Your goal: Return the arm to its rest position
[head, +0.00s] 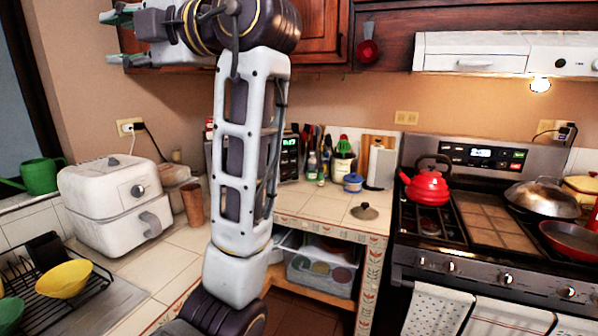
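My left arm rises upright through the middle of the head view, bends at the top and runs left. My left gripper (112,37) is at the upper left, in front of the wall and the upper cabinet's edge. Its fingers point left, with a clear gap between the upper and lower finger, and nothing shows between them. It is well above the counter and the white air fryer. My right gripper is not in view. My arm hides part of the back counter and the microwave.
A white air fryer (100,205), a dish rack (40,300) and a yellow bowl (63,279) stand on the left counter. A stove (490,235) with a red kettle (428,187) is at right. Upper cabinets (318,35) hang close to my raised arm.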

